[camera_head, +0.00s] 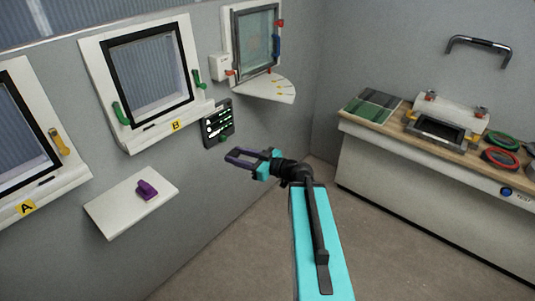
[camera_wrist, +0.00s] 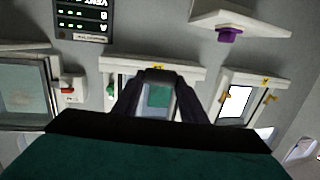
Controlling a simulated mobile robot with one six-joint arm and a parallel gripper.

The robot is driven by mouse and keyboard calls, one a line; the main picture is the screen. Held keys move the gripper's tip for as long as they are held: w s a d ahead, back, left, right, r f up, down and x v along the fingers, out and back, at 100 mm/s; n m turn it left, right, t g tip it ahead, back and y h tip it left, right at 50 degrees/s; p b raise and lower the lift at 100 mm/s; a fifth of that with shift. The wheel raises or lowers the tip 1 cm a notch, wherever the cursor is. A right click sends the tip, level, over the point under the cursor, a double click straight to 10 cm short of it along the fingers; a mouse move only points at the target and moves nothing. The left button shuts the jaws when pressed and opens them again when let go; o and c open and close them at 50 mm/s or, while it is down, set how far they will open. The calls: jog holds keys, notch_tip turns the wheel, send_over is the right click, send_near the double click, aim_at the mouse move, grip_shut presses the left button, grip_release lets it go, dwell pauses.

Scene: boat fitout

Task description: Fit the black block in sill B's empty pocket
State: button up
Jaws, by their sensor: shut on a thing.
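My gripper (camera_head: 242,156) is out in the air in front of the wall, to the right of and below sill B (camera_head: 194,115) in the head view. In the wrist view its fingers (camera_wrist: 159,77) come together around a dark piece at the tips, which looks like the black block; its outline blends into the fingers. Sill B is the white ledge under the middle window, with a yellow B label (camera_head: 175,125). In the upside-down wrist view, sill B (camera_wrist: 193,70) lies behind the fingertips. A dark slot (camera_head: 150,128) shows on the sill; I cannot tell which pocket is empty.
A purple piece (camera_head: 147,190) lies on a white wall shelf (camera_head: 111,208). Window B has green handles (camera_head: 121,113). A workbench (camera_head: 395,130) stands at right. The floor between is clear.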

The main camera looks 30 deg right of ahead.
jog(key=a+f+n+g+y+b, duration=0.1)
jog(key=a+n+g+y, duration=0.1)
jog(key=a, duration=0.6)
jog(key=s+a+n+g+y+b, duration=0.1)
jog(key=a+n+g+y, duration=0.2)
jog(key=a, duration=0.6)
jog(key=shift+s+f+y, duration=0.15)
jog(key=shift+f+y, duration=0.15)
jog(key=shift+f, duration=0.05)
jog(key=shift+a, duration=0.1)
